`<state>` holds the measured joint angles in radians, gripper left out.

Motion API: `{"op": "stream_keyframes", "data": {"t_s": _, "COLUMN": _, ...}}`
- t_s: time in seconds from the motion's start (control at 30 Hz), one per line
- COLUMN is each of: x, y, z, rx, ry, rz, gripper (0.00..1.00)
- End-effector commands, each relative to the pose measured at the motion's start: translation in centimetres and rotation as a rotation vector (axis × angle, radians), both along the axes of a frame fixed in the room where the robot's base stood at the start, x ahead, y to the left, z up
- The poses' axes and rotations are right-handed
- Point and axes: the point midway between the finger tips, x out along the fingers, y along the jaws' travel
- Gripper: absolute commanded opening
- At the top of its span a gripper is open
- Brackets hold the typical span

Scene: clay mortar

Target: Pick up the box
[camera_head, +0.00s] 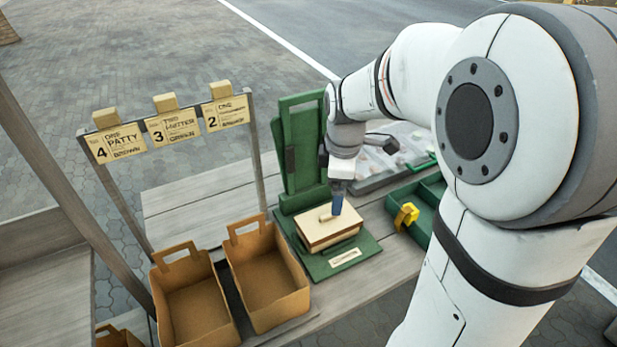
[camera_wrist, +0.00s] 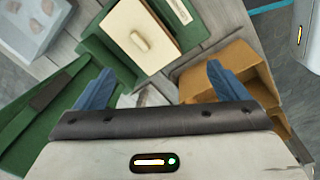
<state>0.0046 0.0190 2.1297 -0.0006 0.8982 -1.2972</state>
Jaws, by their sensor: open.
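The box (camera_head: 326,231) is cream-lidded with brown sides and a small bar-shaped handle on its lid. It sits on a green stand (camera_head: 357,253) with a tall green back. My gripper (camera_head: 337,203) is above the box near the lid handle in the head view; whether it touches cannot be told there. In the wrist view my gripper (camera_wrist: 160,85) has its two blue fingers spread wide with nothing between them. The box (camera_wrist: 150,30) lies beyond the fingertips in that view, its handle visible and clear of both fingers.
Two open brown paper bags (camera_head: 190,308) stand left of the stand. A rack with several order tags (camera_head: 172,129) rises behind them. A green tray (camera_head: 431,197) with a yellow item (camera_head: 406,216) is on the right, and a grey tray (camera_head: 405,158) is behind.

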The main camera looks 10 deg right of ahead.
Motion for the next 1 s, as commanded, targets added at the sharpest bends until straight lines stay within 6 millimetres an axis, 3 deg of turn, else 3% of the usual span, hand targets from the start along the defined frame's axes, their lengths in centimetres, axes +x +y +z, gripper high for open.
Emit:
{"op": "stream_keyframes", "data": {"t_s": 0.03, "x": 1.6, "y": 0.0, "z": -3.4, "rx": -0.009, "ry": 0.025, "rz": 0.109, "gripper": 0.98}}
{"op": "stream_keyframes", "data": {"t_s": 0.23, "x": 5.4, "y": -0.1, "z": -9.1, "rx": -0.025, "ry": 0.077, "rz": 0.459, "gripper": 1.0}}
{"op": "stream_keyframes", "data": {"t_s": 0.47, "x": 6.6, "y": -0.2, "z": -11.6, "rx": -0.027, "ry": 0.094, "rz": 0.596, "gripper": 1.0}}
{"op": "stream_keyframes", "data": {"t_s": 1.0, "x": 5.9, "y": 0.1, "z": -18.2, "rx": -0.027, "ry": 0.094, "rz": 0.595, "gripper": 1.0}}
